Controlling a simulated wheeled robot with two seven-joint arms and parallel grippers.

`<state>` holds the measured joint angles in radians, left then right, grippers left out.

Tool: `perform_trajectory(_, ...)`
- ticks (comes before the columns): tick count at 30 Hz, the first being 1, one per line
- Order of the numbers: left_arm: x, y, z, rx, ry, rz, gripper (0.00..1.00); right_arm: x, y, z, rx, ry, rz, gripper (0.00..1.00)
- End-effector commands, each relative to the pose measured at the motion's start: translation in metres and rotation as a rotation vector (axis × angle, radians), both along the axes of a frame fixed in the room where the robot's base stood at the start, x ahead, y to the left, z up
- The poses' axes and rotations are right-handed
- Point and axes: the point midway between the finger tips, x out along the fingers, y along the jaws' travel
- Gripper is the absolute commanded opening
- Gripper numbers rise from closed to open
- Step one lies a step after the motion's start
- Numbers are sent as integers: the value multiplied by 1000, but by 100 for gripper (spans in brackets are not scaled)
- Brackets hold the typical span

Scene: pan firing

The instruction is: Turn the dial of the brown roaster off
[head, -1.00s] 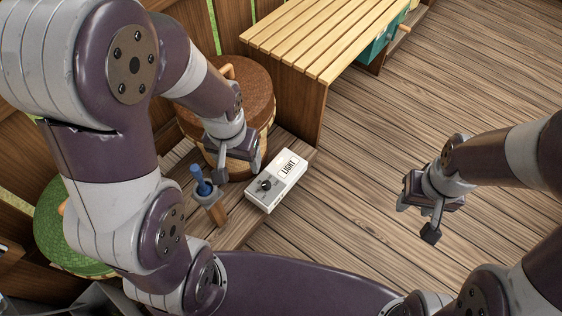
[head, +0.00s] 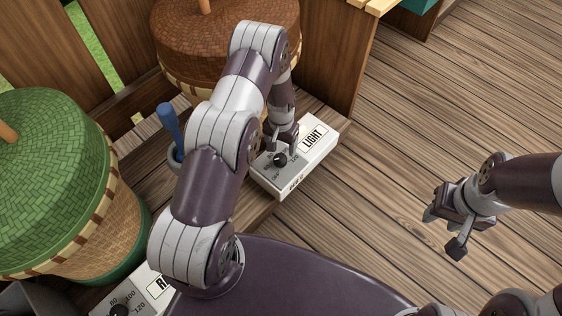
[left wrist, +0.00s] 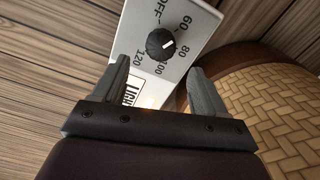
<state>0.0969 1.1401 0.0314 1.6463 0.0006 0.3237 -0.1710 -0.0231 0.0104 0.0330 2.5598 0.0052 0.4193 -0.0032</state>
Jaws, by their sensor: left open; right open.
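The brown roaster (head: 170,25) is a woven basket with a brown lid at the top. In front of it lies a white box (head: 316,157) marked LIGHT, with a black dial (head: 280,159). In the left wrist view the dial (left wrist: 160,42) shows a white mark pointing right, between 60 and 80; OFF is at the top. My left gripper (head: 280,141) is open over the box, just beside the dial. Its two fingers (left wrist: 160,80) are apart with nothing between them, short of the dial in the picture. My right gripper (head: 443,232) is open and empty over the floor at right.
A green-lidded basket (head: 60,170) stands at left, with a second white dial box (head: 155,285) partly hidden by my arm. A blue-handled tool in a holder (head: 169,125) stands left of my left arm. The plank floor at right is clear.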

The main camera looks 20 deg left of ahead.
Motion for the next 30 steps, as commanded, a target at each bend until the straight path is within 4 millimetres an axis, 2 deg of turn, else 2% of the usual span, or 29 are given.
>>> perform_trajectory(1,0,0,-22,0,1,0,73,0,0,-16,0,1,0,43)
perform_trajectory(7,0,0,-60,0,0,0,73,0,0,-36,0,1,0,43)
perform_trajectory(12,0,0,-71,0,-1,0,73,0,0,-41,0,1,0,43)
perform_trajectory(19,0,0,-70,0,-1,0,73,0,0,-40,0,1,0,43)
perform_trajectory(20,0,0,-70,0,-1,0,66,0,0,-40,0,1,0,43)
perform_trajectory(24,0,0,-70,0,-1,0,21,0,0,-40,0,1,0,43)
perform_trajectory(25,0,0,-70,0,-1,0,16,0,0,-40,0,1,0,43)
perform_trajectory(30,0,0,-70,0,-1,4,17,0,0,-39,0,1,0,43)
